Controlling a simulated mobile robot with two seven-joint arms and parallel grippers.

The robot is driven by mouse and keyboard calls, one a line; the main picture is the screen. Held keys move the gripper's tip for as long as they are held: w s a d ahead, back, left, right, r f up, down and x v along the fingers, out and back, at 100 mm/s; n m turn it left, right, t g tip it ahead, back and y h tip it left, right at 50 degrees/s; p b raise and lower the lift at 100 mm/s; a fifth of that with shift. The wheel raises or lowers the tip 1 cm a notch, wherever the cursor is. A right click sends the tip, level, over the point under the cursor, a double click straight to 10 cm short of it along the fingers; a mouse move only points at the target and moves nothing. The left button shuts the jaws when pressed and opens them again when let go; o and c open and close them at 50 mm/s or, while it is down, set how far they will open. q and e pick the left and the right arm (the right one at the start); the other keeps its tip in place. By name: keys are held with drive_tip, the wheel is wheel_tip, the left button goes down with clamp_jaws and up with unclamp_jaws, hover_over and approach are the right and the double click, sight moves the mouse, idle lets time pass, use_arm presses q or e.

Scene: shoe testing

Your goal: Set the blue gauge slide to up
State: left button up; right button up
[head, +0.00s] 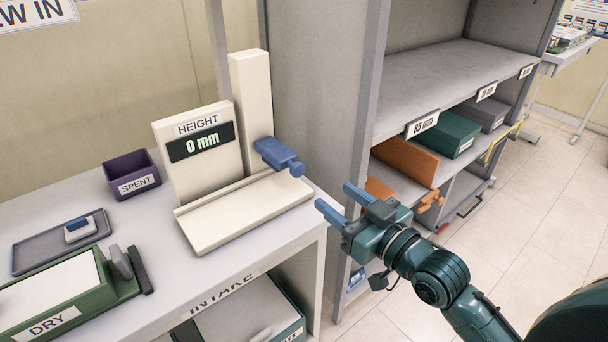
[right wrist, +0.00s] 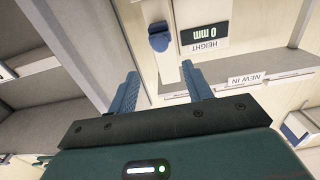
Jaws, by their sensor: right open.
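The blue gauge slide (head: 278,155) sits low on the cream height gauge's upright post (head: 249,100), a short way above the gauge's base. The gauge display (head: 201,142) reads 0 mm under the word HEIGHT. The slide also shows in the right wrist view (right wrist: 159,38), beyond the fingers. My right gripper (head: 336,202) is open and empty, to the right of and nearer than the slide, apart from it. Its two blue fingers show spread in the right wrist view (right wrist: 163,90). My left gripper is not in view.
The gauge stands on a grey table (head: 150,215). A purple SPENT bin (head: 132,175), a dark tray (head: 60,242) and a green DRY box (head: 60,300) stand to its left. A grey shelf unit (head: 352,100) stands close on the right. Floor is open at right.

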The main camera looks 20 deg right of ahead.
sight(300, 170)
drive_tip(key=x, duration=1)
drive_tip(key=shift+f, duration=0.1)
drive_tip(key=shift+s, duration=0.1)
clamp_jaws()
